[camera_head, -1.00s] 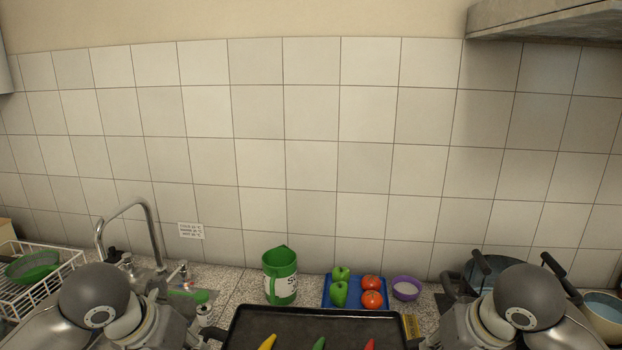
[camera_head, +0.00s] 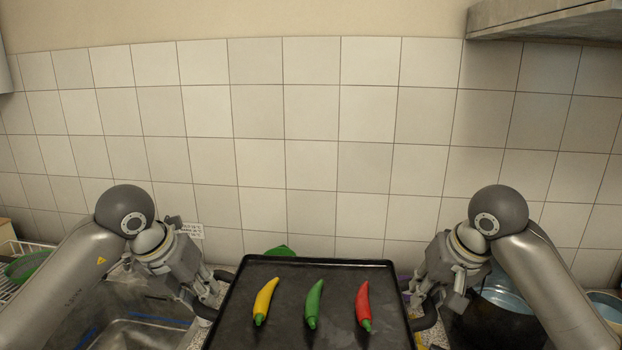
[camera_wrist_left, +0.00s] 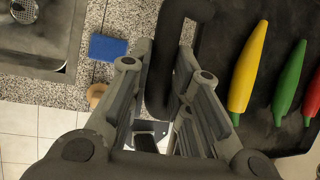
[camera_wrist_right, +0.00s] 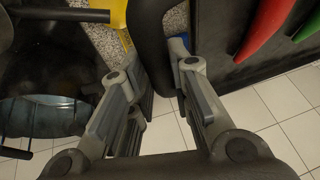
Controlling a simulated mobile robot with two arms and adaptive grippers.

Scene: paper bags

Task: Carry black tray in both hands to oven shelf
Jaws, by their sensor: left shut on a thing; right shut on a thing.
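The black tray (camera_head: 285,338) is held up in front of me, above the counter, and looks roughly level. A yellow pepper (camera_head: 266,300), a green pepper (camera_head: 314,304) and a red pepper (camera_head: 363,306) lie apart in a row on it. My left gripper (camera_head: 207,303) is shut on the tray's left handle, a dark bar between the fingers in the left wrist view (camera_wrist_left: 162,75). My right gripper (camera_head: 417,308) is shut on the right handle, which shows between the fingers in the right wrist view (camera_wrist_right: 150,45). The oven shelf is not in view.
A metal sink (camera_head: 140,335) is at the left, with a white dish rack (camera_head: 22,248) beyond it. A dark pot (camera_head: 500,318) stands at the right, close to my right arm. The tray hides most of a green jug (camera_head: 280,251). A tiled wall (camera_head: 310,150) rises behind.

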